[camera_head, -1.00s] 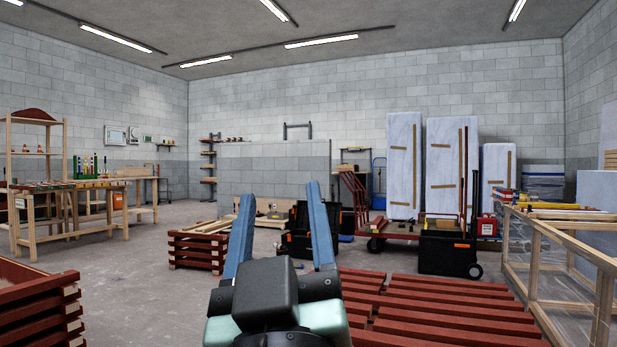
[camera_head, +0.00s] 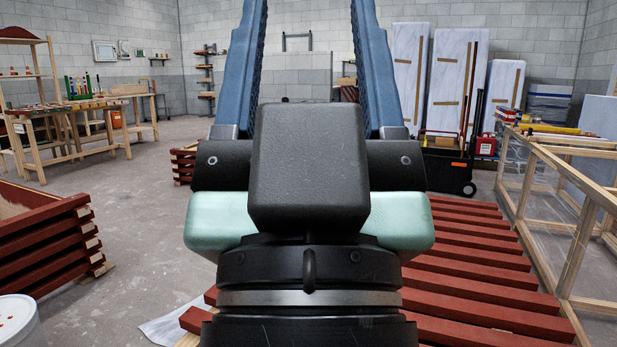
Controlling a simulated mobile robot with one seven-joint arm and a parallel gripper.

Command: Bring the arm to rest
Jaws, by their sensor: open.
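My gripper (camera_head: 309,20) fills the middle of the head view, close to the camera. Its two long blue fingers point up and away, spread wide apart with nothing between them. The fingertips run up to the top edge of the picture. The black wrist and pale green housing below them hide part of the floor and the red battens. The gripper touches nothing that I can see.
Red battens (camera_head: 478,262) lie in rows at the lower right. A stack of red timber (camera_head: 50,235) stands at the left. A wooden frame table (camera_head: 560,190) is at the right, a workbench (camera_head: 70,120) at the far left. Grey floor (camera_head: 140,215) is clear at left centre.

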